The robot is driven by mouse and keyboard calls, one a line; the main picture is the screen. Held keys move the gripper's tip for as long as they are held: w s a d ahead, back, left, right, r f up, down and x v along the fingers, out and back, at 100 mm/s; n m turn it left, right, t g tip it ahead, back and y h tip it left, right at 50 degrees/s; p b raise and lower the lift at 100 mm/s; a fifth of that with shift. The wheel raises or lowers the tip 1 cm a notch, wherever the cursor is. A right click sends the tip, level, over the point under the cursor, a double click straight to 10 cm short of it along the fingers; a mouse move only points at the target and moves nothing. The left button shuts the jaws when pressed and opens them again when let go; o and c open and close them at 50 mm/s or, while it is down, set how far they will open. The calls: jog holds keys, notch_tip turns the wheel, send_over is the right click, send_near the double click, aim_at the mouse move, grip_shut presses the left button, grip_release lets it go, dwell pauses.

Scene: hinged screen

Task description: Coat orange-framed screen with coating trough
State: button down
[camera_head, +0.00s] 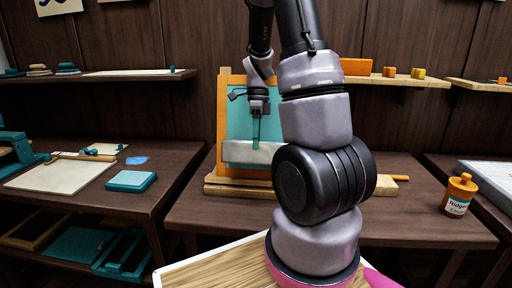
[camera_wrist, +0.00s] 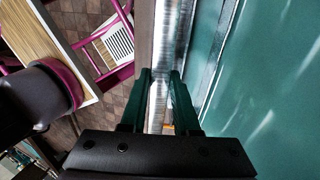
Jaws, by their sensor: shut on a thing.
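The orange-framed screen (camera_head: 222,112) stands upright or slightly tilted on the middle table, with teal mesh (camera_head: 238,122). My arm hides its right part. The silver coating trough (camera_head: 240,152) lies level across the lower part of the mesh. My gripper (camera_head: 257,138) is shut on the trough from above. In the wrist view the gripper's dark green fingers (camera_wrist: 161,82) close on the trough (camera_wrist: 167,45), which runs beside the teal screen mesh (camera_wrist: 245,65). I cannot tell whether the trough's edge touches the mesh. The trough's contents are hidden.
A wooden base (camera_head: 228,190) sits under the screen. An orange bottle (camera_head: 459,194) stands at the table's right. The left table holds a pale board (camera_head: 60,176) and a teal block (camera_head: 131,181). Wall shelves (camera_head: 110,74) hold small items. Bare tabletop (camera_head: 410,215) shows at right.

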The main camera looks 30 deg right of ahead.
jog(key=v, duration=1.7)
jog(key=shift+s+a+r, duration=0.15)
jog(key=shift+s+r, duration=0.15)
dwell(0.7)
jog(key=s+a, duration=0.1)
jog(key=s+a+r, duration=0.1)
jog(key=s, duration=0.1)
jog(key=shift+s+a, duration=0.1)
jog(key=shift+s, duration=0.05)
dwell(0.5)
